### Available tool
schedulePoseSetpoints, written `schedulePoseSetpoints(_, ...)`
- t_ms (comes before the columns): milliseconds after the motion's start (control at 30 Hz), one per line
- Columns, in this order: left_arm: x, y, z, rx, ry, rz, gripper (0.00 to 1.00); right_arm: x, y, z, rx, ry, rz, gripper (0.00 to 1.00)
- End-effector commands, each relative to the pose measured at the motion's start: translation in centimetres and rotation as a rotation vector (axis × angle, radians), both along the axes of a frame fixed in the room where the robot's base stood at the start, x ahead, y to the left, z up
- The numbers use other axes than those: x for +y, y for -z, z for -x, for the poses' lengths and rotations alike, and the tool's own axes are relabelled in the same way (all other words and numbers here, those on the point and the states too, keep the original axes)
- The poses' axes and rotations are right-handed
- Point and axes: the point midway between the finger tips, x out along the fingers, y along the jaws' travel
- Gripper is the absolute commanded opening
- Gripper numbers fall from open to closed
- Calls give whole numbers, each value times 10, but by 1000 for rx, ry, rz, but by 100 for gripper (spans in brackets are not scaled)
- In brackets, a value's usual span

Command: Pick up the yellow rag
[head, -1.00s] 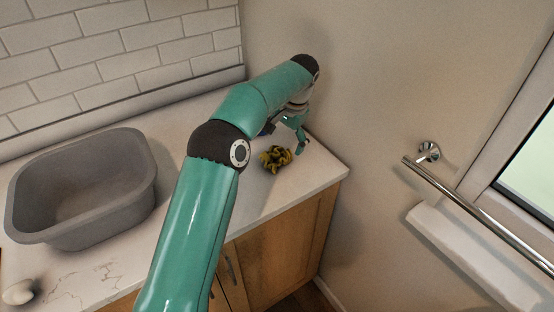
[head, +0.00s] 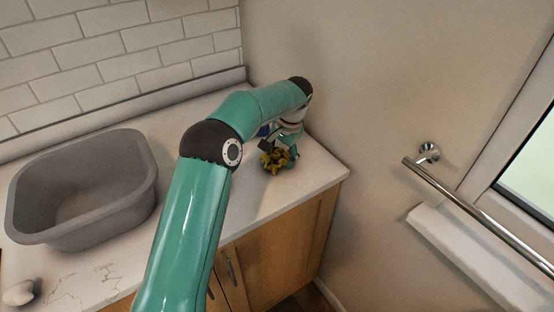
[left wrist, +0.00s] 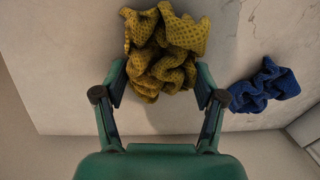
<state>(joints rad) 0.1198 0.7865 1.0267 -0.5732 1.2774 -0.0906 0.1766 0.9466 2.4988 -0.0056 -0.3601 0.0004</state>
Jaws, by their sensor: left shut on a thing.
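The yellow rag (head: 275,160) lies crumpled on the countertop near its right end. It also shows in the left wrist view (left wrist: 163,50), between the fingers of my left gripper (left wrist: 160,85). In the head view my left gripper (head: 280,150) is down at the rag, with fingers on either side of it. The gripper is shut on the rag. The rag appears to be still at the counter surface; whether it is clear of it I cannot tell. My right gripper is not in view.
A blue rag (left wrist: 263,86) lies beside the yellow one, partly hidden behind my arm in the head view (head: 263,131). A grey basin (head: 140,185) stands on the counter (head: 215,255) at left. A white stone-like object (head: 19,293) is at front left. A wall and metal rail (head: 480,220) are at right.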

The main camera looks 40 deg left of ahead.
Motion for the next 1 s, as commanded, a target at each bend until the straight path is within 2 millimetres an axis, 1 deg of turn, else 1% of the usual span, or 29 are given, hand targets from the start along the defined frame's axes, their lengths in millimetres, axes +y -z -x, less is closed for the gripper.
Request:
schedulePoseSetpoints(367,-1,-2,-1,-1,1,0,60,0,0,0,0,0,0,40)
schedulePoseSetpoints(567,-1,-16,-1,-3,2,-1,60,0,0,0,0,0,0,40)
schedulePoseSetpoints(667,-1,-30,-1,-5,1,-1,60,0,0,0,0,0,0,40)
schedulePoseSetpoints(767,-1,-51,-2,-6,1,-1,60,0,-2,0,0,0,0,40)
schedulePoseSetpoints(867,-1,-79,-2,-7,1,-1,60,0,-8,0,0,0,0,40)
schedulePoseSetpoints(900,-2,-92,-2,-8,1,0,60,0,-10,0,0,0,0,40)
schedulePoseSetpoints(1000,-2,-123,-2,-6,1,0,60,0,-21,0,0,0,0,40)
